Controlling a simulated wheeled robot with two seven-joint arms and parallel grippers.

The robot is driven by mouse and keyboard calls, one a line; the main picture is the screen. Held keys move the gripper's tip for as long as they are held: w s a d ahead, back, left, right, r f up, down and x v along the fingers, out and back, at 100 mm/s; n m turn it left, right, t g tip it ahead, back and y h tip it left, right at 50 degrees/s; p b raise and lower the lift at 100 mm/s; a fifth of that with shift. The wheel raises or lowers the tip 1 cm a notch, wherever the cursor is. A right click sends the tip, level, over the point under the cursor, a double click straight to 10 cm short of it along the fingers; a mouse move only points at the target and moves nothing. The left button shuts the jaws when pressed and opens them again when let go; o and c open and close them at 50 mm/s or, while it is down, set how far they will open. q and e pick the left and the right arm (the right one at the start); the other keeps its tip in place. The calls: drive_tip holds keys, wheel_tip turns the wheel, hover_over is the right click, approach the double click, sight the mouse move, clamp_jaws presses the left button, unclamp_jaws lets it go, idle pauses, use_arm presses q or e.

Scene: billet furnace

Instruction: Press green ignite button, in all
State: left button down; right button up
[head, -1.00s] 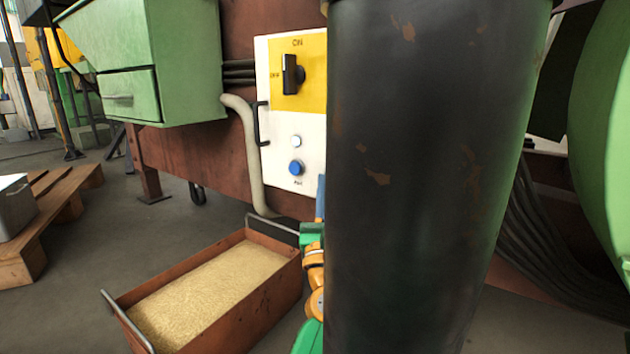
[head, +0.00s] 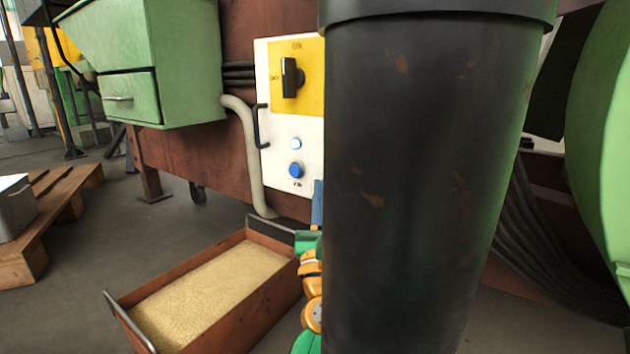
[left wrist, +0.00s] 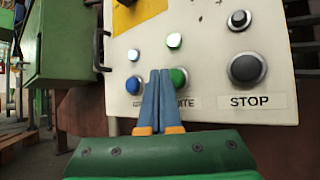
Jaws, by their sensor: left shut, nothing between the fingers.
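The green ignite button (left wrist: 179,77) is on the white control panel (left wrist: 205,105) in the left wrist view. Its label below is partly covered and only its end shows. My left gripper (left wrist: 160,73) is shut and empty, its two blue fingers together. The fingertips overlap the left edge of the button in the picture; I cannot tell whether they touch it. In the head view, only a sliver of my left gripper (head: 317,203) shows beside a dark cylinder, which hides the green button. My right gripper is not in view.
The worn black cylinder (head: 425,180) blocks much of the head view. A sand-filled tray (head: 225,325) lies on the floor.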

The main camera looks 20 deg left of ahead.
use_arm(q)
drive_tip(key=s+p, duration=0.2)
drive_tip(key=s, duration=0.1)
drive_tip(key=s+p, duration=0.1)
drive_tip(key=s, duration=0.1)
drive_tip(key=shift+a, duration=0.4)
idle(0.4)
